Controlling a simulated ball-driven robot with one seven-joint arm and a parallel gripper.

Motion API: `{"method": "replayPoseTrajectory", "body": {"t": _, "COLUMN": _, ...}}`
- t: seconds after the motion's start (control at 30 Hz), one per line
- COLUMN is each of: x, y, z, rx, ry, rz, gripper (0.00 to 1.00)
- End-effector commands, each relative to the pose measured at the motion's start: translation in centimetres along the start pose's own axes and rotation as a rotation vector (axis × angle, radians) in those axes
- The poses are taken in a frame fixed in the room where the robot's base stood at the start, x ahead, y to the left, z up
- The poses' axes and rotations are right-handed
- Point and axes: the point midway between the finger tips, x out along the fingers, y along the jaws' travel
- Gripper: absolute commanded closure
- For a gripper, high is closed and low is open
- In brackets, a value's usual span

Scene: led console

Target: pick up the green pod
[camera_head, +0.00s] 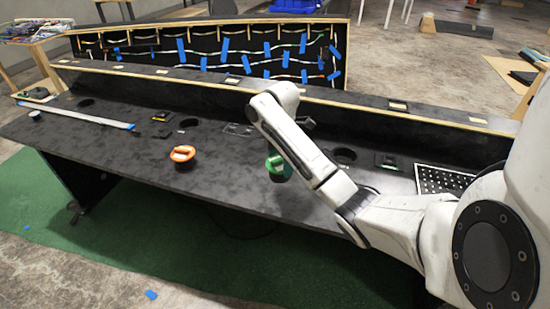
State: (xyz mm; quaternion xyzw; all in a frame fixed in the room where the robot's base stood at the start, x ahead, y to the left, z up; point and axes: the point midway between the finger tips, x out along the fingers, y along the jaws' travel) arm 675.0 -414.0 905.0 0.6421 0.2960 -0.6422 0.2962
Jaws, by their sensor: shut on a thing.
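The green pod (279,166) is a round green piece with a dark centre at the middle of the black console (235,190), partly covered by my white arm link. My arm comes in from the right, bends up and folds over beside the pod. My gripper is mostly hidden behind that link, with its fingertips out of sight. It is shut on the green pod. I cannot tell whether the pod touches the console or is held just above it.
An orange pod (182,155) sits to the left on the console. Round dark holes (343,155) and small fittings (238,129) line its back. A raised ledge (200,83) runs behind them. A perforated plate (443,180) lies at the right. A white strip (75,115) lies far left.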

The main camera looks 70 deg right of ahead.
Motion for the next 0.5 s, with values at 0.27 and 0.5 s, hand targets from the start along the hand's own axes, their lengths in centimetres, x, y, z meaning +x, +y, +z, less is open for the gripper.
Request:
{"method": "replayPoseTrajectory", "body": {"t": 0.27, "x": -3.8, "y": -4.0, "z": 0.7, "rx": 0.003, "ry": 0.003, "rz": -0.002, "gripper": 0.38}}
{"method": "replayPoseTrajectory", "body": {"t": 0.5, "x": -5.2, "y": -7.7, "z": 1.3, "rx": 0.004, "ry": 0.003, "rz": -0.001, "gripper": 0.38}}
